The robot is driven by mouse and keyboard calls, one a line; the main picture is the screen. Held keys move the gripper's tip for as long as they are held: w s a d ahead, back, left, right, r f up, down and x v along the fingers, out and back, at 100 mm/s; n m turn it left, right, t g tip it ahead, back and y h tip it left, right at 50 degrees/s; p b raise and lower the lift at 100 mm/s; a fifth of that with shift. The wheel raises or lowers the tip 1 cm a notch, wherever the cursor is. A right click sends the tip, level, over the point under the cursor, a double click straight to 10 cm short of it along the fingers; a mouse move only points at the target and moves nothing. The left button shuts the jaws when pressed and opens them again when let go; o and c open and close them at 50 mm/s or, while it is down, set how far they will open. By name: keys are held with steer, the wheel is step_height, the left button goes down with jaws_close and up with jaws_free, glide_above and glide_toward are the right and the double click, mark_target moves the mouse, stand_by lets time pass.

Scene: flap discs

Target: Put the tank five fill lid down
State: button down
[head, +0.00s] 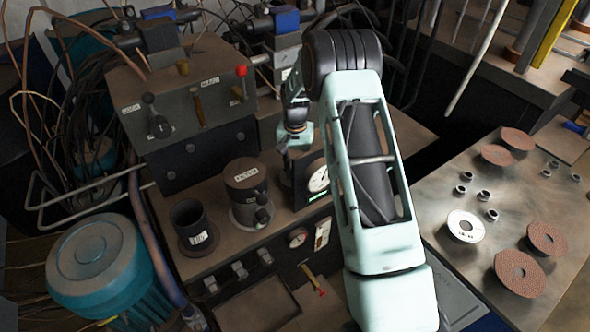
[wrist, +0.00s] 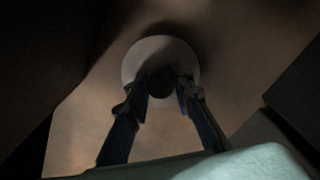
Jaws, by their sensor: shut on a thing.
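In the wrist view, my gripper (wrist: 167,82) is shut on the dark round knob of a pale round lid (wrist: 136,62). The fingers sit on either side of the knob, and the lid's disc shows beyond the tips, over a brown surface. A shadow lies beside the lid; I cannot tell whether the lid touches the surface. No lettering on it is readable. In the head view, my fingertips and the lid cannot be made out behind my arm and the gauge. An open black cup (head: 190,224) with a white label stands on the bench; its label is too small to read.
A capped canister labelled FILTER (head: 246,178) and a round gauge (head: 318,180) stand near my wrist. A lever box (head: 182,105) is behind, and a teal motor-like drum (head: 97,257) at left. The right metal table (head: 440,195) holds several brown discs, a white disc (head: 465,226) and small nuts.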

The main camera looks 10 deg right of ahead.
steer(key=c, duration=2.2)
jaws_free()
steer(key=shift+f, duration=0.15)
steer(key=o, duration=0.5)
step_height(320, 180, up, 12)
steer(key=shift+r, duration=0.25)
steer(key=shift+b, duration=0.3)
